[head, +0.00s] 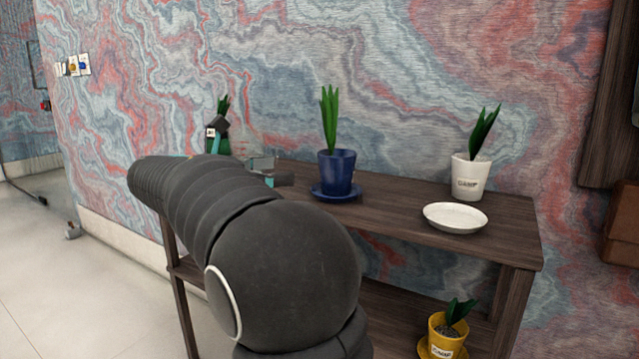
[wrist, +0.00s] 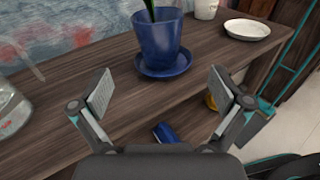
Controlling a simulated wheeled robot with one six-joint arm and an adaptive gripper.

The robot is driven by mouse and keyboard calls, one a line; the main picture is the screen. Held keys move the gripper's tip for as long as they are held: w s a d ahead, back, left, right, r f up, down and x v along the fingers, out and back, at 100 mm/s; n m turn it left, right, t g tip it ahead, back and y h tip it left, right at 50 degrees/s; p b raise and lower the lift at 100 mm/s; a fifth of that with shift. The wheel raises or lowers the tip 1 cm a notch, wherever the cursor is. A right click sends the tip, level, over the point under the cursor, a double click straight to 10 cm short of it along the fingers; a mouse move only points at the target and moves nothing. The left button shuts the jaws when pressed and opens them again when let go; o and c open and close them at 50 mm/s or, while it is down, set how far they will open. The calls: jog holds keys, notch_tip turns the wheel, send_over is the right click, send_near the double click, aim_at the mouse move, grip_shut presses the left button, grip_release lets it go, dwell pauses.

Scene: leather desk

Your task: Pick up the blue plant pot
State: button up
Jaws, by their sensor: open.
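The blue plant pot (head: 337,172) holds upright green leaves and stands on a blue saucer (head: 322,192) on the dark wooden desk. In the wrist view the pot (wrist: 156,40) and its saucer (wrist: 165,68) are at the top centre, with the leaves mostly cut off. My gripper (wrist: 160,85) is open and empty, its two fingers spread wide on the near side of the saucer, apart from the pot. In the head view my arm hides most of the gripper, left of the pot.
A white pot (head: 468,180) and a white dish (head: 455,217) stand to the right on the desk (head: 400,202). A green pot (head: 218,140) is partly hidden at the left. A yellow pot (head: 446,335) is below. A clear glass vessel (wrist: 10,108) is left of my gripper. The patterned wall is close behind.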

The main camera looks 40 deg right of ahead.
aim_at(320, 160)
jog(key=shift+g+h, duration=0.3)
jog(key=shift+g, duration=0.1)
jog(key=d, duration=0.2)
jog(key=d+b, duration=0.1)
jog(key=d, duration=0.5)
jog(key=shift+s+r, duration=0.25)
jog(key=shift+r, duration=0.15)
jog(key=shift+s+d+b, duration=0.25)
jog(key=shift+d, duration=0.6)
jog(key=shift+s+d+b, duration=0.2)
jog(key=shift+d+b, duration=0.05)
jog(key=shift+d, duration=0.65)
jog(key=shift+s+d+b, duration=0.25)
jog(key=shift+d, duration=0.6)
jog(key=c, duration=1.6)
jog(key=shift+r, duration=0.1)
